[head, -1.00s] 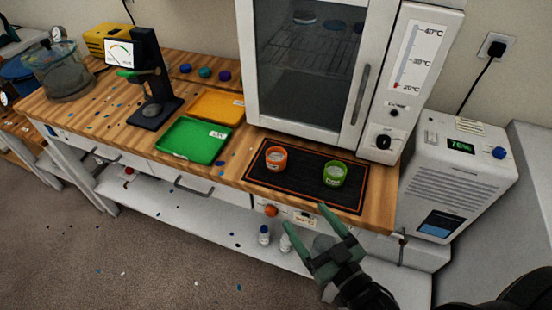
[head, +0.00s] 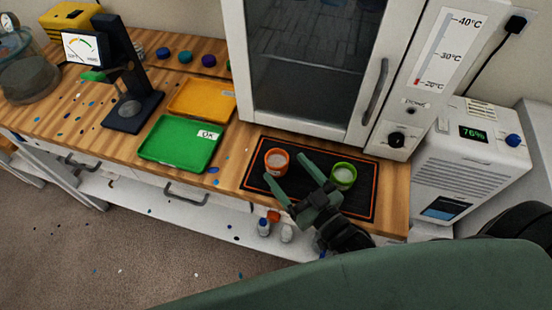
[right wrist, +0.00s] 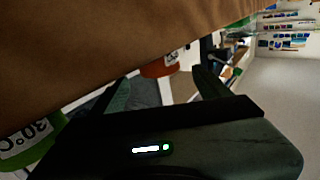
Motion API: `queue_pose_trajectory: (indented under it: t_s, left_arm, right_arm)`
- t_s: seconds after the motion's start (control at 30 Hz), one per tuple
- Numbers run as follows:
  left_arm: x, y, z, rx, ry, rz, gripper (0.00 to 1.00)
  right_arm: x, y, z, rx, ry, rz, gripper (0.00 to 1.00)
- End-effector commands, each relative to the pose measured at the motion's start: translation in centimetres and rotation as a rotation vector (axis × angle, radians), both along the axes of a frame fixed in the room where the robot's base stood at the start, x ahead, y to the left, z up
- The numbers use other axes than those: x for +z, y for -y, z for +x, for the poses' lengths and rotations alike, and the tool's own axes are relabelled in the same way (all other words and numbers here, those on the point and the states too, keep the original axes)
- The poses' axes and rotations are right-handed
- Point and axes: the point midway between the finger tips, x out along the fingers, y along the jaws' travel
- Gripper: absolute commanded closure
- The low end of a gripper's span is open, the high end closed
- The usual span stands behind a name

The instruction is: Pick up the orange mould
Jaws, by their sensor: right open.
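The orange mould (head: 277,162) is a small round cup with pale contents, upright at the left of a black mat (head: 256,183). In the right wrist view the orange mould (right wrist: 160,67) shows its side with a white label, ahead between the fingertips. My right gripper (head: 286,168) is open and empty, its two fingers pointing toward the orange mould from the front right. I cannot tell whether a finger touches it. My left gripper is not in view.
A green mould (head: 344,175) stands on the mat just right of my right gripper; it also shows in the right wrist view (right wrist: 32,143). A glass-doored oven (head: 376,90) stands behind the mat. A green tray (head: 178,145) and an orange tray (head: 200,98) lie left.

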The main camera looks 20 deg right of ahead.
Motion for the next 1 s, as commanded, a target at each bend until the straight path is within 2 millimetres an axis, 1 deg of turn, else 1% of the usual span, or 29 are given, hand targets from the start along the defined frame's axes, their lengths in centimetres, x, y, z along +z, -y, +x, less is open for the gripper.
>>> queue_pose_trajectory:
  t_s: [0.03,0.1,0.23,0.3,0.4,0.53,0.63,0.67,0.7,0.77,0.8,0.87,0.9,1.0]
  left_arm:
    - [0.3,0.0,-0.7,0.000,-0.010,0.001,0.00]
    - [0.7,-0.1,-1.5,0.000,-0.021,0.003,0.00]
    - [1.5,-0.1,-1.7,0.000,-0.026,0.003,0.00]
    - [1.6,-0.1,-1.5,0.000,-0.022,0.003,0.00]
    - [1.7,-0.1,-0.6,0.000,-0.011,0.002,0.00]
    - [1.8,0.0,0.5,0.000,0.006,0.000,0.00]
    - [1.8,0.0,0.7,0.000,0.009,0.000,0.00]
    - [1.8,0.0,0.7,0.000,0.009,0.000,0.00]
    - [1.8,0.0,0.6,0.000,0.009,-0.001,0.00]
    - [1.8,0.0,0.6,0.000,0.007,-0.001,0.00]
    - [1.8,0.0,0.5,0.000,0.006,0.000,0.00]
    - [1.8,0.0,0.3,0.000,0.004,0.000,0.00]
    - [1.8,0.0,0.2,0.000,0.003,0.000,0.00]
    - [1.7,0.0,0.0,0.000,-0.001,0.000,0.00]
  right_arm:
    - [0.2,-0.2,0.6,-0.001,0.001,0.000,0.23]
    - [0.3,-0.5,1.4,-0.001,0.002,0.001,0.23]
    - [0.2,-1.1,3.3,0.000,0.003,0.001,0.23]
    - [0.1,-1.3,4.1,-0.001,0.002,0.001,0.23]
    - [-0.1,-1.5,4.8,-0.001,0.000,0.001,0.23]
    - [-0.2,-1.6,4.9,0.000,-0.001,0.001,0.23]
    - [-0.2,-1.6,4.9,0.000,0.000,0.001,0.23]
    - [-0.2,-1.6,4.9,0.000,0.000,0.001,0.28]
    - [-0.2,-1.5,4.9,0.000,0.000,0.001,0.40]
    - [-0.2,-1.5,4.9,0.000,0.000,0.001,0.56]
    - [-0.2,-1.5,4.8,0.000,0.000,0.001,0.67]
    - [-0.2,-1.5,4.8,0.000,0.000,0.001,0.84]
    - [-0.2,-1.5,4.9,0.000,0.001,0.001,0.91]
    - [-0.2,-1.5,4.8,0.000,0.001,0.001,0.91]
